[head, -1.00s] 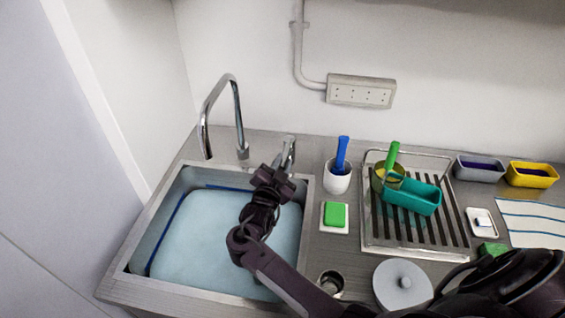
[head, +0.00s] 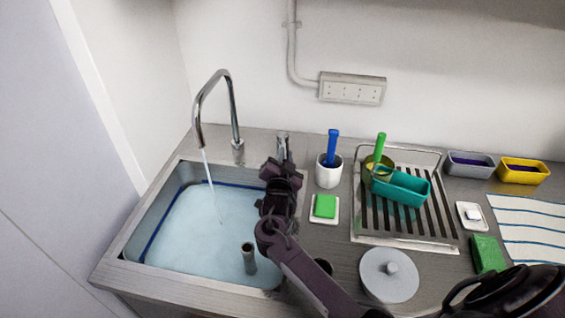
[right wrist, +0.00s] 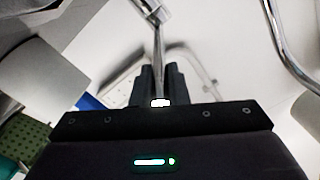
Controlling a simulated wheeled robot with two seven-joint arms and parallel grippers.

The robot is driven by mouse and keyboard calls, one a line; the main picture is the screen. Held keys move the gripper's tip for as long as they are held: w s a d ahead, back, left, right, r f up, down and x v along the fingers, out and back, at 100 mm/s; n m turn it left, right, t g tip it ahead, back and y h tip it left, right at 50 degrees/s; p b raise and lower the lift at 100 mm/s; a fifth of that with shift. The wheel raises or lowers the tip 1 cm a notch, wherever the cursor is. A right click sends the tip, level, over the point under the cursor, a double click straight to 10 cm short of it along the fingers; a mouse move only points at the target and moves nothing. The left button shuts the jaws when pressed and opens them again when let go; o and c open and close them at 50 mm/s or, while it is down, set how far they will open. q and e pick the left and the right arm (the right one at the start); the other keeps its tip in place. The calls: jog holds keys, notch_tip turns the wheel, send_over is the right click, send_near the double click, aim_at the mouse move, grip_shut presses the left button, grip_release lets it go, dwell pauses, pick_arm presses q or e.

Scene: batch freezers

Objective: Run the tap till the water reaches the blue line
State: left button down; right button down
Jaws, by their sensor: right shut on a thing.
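The tap (head: 235,110) is a chrome gooseneck behind the sink (head: 125,262). A thin stream of water (head: 211,185) falls from its spout into the pale blue water (head: 190,225). The blue line (head: 165,220) runs along the sink's left and back walls, close to the water's edge; I cannot tell the exact gap. My right gripper (head: 283,162) is shut on the tap's lever (head: 283,143) at the sink's back right. In the right wrist view the lever (right wrist: 159,45) stands between the fingers (right wrist: 160,85). My left gripper is out of view.
An upright pipe (head: 249,258) stands in the sink. A white cup (head: 328,175) with a blue-handled tool, a green sponge (head: 325,206), a drying rack (head: 405,238) and a round lid (head: 389,275) stand to the right.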

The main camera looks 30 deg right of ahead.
jog(key=shift+s+d+r+n+t+y, duration=0.15)
jog(key=shift+d+n+t+y, duration=0.1)
jog(key=shift+d+n+y, duration=0.15)
jog(key=shift+s+d+r+n+t+y, duration=0.1)
jog(key=shift+d+n+t+y, duration=0.2)
jog(key=shift+d+y, duration=0.15)
jog(key=c, duration=1.8)
grip_release()
jog(key=o, duration=0.4)
jog(key=shift+w+f, duration=0.15)
jog(key=shift+f, duration=0.05)
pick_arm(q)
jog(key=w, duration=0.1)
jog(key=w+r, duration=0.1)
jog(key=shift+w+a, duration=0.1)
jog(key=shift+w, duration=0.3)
pick_arm(e)
jog(key=shift+a, duration=0.1)
